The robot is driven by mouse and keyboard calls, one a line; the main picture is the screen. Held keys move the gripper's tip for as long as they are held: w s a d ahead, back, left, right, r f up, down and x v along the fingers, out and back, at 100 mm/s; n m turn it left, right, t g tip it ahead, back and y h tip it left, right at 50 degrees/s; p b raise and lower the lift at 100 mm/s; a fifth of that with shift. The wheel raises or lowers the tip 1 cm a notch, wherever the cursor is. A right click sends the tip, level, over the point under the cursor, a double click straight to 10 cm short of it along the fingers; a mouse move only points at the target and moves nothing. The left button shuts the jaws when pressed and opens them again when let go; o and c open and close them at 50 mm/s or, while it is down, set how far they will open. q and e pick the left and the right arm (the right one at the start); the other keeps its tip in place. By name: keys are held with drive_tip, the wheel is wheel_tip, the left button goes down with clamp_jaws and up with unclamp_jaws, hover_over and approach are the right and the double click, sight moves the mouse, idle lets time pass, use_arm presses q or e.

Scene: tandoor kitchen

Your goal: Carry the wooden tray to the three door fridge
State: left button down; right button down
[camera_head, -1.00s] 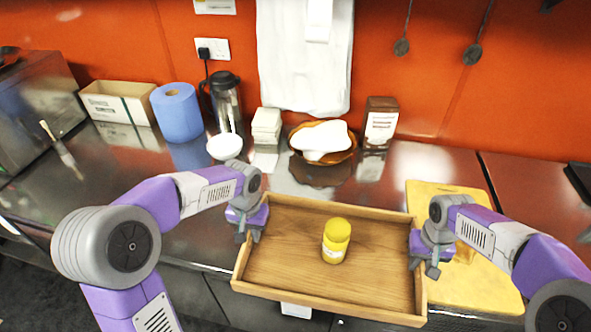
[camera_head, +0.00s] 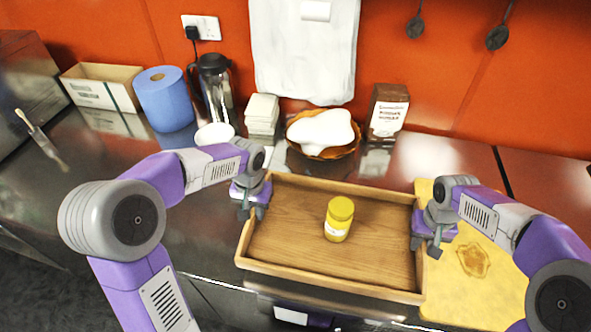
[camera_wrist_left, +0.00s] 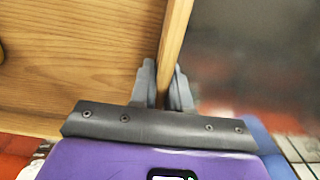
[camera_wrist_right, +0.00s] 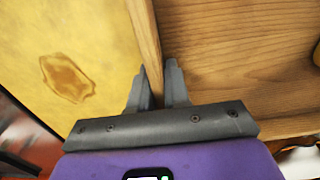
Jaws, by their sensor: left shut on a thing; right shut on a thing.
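The wooden tray (camera_head: 290,245) is a shallow rectangular box with low walls, in the middle front of the head view. A yellow-lidded jar (camera_head: 339,219) stands upright in it. My left gripper (camera_head: 252,212) is shut on the tray's left wall; the left wrist view shows the fingers (camera_wrist_left: 165,85) on both sides of that wall. My right gripper (camera_head: 432,243) is shut on the tray's right wall, and the right wrist view shows its fingers (camera_wrist_right: 160,85) around it. The three door fridge cannot be made out in these views.
The steel counter (camera_head: 95,185) lies behind and beneath the tray. A yellow board (camera_head: 500,285) lies at the right. A blue paper roll (camera_head: 165,98), a carton (camera_head: 100,87), a flask (camera_head: 214,90), a basket (camera_head: 320,152) and a brown box (camera_head: 387,112) stand along the orange wall.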

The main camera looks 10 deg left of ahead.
use_arm(q)
drive_tip(key=shift+w, duration=0.1)
drive_tip(key=shift+f, duration=0.2)
use_arm(e)
drive_tip(key=shift+w+f, duration=0.1)
drive_tip(key=shift+f, duration=0.05)
